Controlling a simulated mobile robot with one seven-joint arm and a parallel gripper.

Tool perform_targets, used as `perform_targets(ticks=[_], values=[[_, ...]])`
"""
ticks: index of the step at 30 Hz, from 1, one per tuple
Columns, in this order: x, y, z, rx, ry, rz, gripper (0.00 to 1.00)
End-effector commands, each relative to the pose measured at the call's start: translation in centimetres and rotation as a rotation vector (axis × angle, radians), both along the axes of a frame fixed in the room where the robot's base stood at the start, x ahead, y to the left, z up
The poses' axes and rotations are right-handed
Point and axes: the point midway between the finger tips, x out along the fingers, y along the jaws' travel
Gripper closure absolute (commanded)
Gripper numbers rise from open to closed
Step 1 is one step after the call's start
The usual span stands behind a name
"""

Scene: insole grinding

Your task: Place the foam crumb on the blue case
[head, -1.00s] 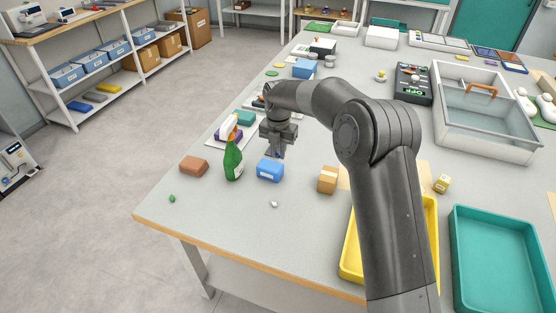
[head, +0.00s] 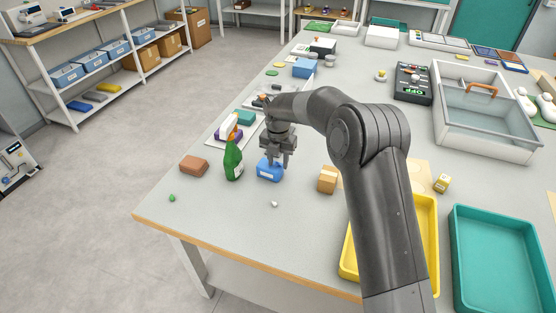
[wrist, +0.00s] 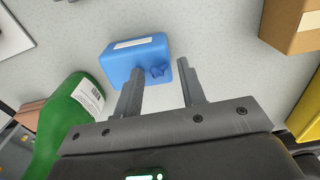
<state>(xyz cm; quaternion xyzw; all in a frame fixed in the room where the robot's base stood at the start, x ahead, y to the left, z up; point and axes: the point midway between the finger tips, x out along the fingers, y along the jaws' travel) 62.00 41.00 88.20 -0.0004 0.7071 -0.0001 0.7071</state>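The blue case (head: 268,174) stands on the table right of the green spray bottle (head: 233,162). In the wrist view the blue case (wrist: 125,62) lies just beyond my fingers. A small blue lump, apparently the foam crumb (wrist: 159,71), shows against the case's near right edge, between my fingertips. I cannot tell whether it rests on the case's top. My gripper (head: 277,163) is low over the case in the head view. In the wrist view my gripper (wrist: 161,70) is open, with gaps visible on both sides of the lump.
A cardboard box (head: 327,180) stands right of the case and a brown block (head: 194,166) left of the bottle. A small white bit (head: 275,204) and a green bit (head: 172,198) lie in front. Yellow (head: 349,262) and teal trays (head: 500,215) are at right.

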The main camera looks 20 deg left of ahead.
Motion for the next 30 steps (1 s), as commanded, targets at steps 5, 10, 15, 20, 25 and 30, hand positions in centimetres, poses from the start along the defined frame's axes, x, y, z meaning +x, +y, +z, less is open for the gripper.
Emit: perform_targets(ticks=[5, 10, 15, 20, 25, 30], values=[[0.0, 0.0, 0.0, 0.000, 0.000, 0.000, 0.62], [0.1, 0.0, 0.8, 0.002, -0.002, 0.000, 0.62], [0.1, 0.0, 3.6, 0.002, -0.003, -0.001, 0.62], [0.1, 0.0, 7.2, 0.002, -0.003, -0.001, 0.62], [0.0, 0.0, 10.3, 0.001, -0.002, 0.000, 0.62], [0.0, 0.0, 12.0, 0.001, -0.001, 0.000, 0.62]])
